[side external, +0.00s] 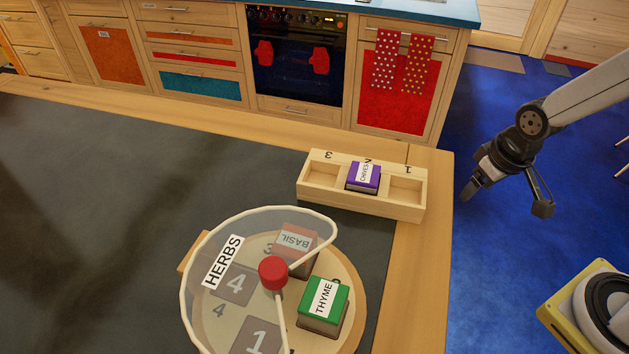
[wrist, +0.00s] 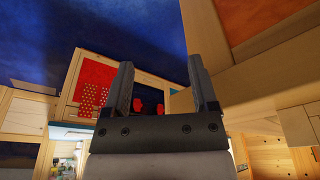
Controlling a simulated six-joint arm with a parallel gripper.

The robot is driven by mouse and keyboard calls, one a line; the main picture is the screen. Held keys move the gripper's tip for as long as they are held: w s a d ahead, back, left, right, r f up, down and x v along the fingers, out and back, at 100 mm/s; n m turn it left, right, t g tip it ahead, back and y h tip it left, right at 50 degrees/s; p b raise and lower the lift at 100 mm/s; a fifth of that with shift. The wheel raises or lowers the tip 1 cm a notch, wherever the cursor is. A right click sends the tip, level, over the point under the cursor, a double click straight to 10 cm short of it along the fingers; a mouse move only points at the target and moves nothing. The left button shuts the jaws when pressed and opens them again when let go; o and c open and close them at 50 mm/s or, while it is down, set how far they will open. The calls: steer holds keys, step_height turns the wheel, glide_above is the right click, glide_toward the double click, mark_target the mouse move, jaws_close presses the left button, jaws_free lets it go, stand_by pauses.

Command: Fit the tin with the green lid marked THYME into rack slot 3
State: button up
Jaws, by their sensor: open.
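The THYME tin (side external: 323,304) with its green lid sits on a round wooden turntable (side external: 357,283), at its right side. It stands in the gap of a clear cover marked HERBS (side external: 222,262), which has a pale rim. A wooden rack (side external: 362,203) lies behind the turntable, numbered 3, 2, 1 from left to right. Slot 3 (side external: 322,175) and slot 1 look empty; slot 2 holds a tin with a purple lid (side external: 363,176). My gripper (side external: 507,200) is open and empty, off the table's right edge. The wrist view shows its open fingers (wrist: 160,65) with no tin between them.
A BASIL tin (side external: 296,241) with a red lid shows through the cover. A red knob (side external: 272,272) stands at the turntable's centre. Dark squares numbered 4 and 1 are bare. The dark tabletop (side external: 90,230) at left is clear. Cabinets and an oven (side external: 296,55) stand behind.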

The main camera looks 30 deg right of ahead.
steer(key=w+d+f+n, duration=0.2)
steer(key=d+f, duration=0.2)
steer(key=f, duration=0.7)
steer(key=w+d+r+n+t+h, duration=0.1)
steer(key=w+r+n+t, duration=0.3)
steer(key=w, duration=1)
steer(key=w+r+n+t, duration=0.1)
steer(key=w+r+t, duration=0.45)
steer(key=w, duration=0.85)
steer(key=w+a+r+n+t+y, duration=0.1)
steer(key=w+a+r+t, duration=0.45)
steer(key=w+r, duration=0.3)
steer(key=a+r+m+y, duration=0.25)
steer(key=a+r, duration=0.35)
steer(key=a, duration=0.6)
steer(key=s+a+m+g+y, duration=0.1)
steer(key=s+a+m+g, duration=0.3)
steer(key=s+a, duration=0.55)
steer(key=s+a+m+g+y, duration=0.25)
steer(key=s+a+g, duration=0.4)
steer(key=a, duration=0.55)
step_height(320, 180, up, 4)
steer(key=m+g+h, duration=0.6)
steer(key=m+g, duration=0.1)
steer(key=m, duration=0.2)
glide_above(327, 287)
steer(key=shift+f, duration=1.3)
